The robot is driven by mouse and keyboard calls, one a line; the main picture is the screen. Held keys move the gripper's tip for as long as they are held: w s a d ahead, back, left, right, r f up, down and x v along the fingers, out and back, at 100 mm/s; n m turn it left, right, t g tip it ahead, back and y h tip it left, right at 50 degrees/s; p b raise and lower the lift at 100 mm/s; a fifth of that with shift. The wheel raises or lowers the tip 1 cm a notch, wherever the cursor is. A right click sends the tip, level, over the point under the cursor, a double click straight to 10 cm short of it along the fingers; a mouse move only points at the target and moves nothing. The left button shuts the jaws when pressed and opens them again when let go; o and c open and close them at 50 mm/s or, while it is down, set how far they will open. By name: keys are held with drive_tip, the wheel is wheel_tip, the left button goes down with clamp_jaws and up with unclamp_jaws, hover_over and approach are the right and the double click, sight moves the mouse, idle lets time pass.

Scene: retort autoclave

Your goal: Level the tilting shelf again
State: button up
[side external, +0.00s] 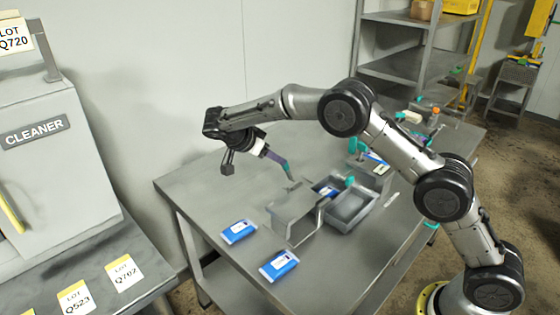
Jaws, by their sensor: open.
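A grey sheet-metal stand (290,217) with a sloping upper plate is on the table; it appears to be the tilting shelf. Its exact angle and pivot are hard to make out. My gripper (289,177) reaches in from the upper left, with its purple and teal fingers pointing down to the right. It is open, and its tips are close to the upper back edge of the stand. I cannot tell whether they touch it. Nothing shows held between them.
A grey bin (352,208) stands right of the stand. Blue packs (238,231) and (278,264) lie at the front. Small items and a blue-and-white pack (374,160) are behind. A cleaner cabinet (45,160) is at left. The table's left corner (185,183) is bare.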

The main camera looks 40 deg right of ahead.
drive_tip(key=v, duration=0.8)
drive_tip(key=shift+a+r, duration=0.2)
drive_tip(key=shift+a, duration=0.05)
drive_tip(key=shift+d, duration=0.1)
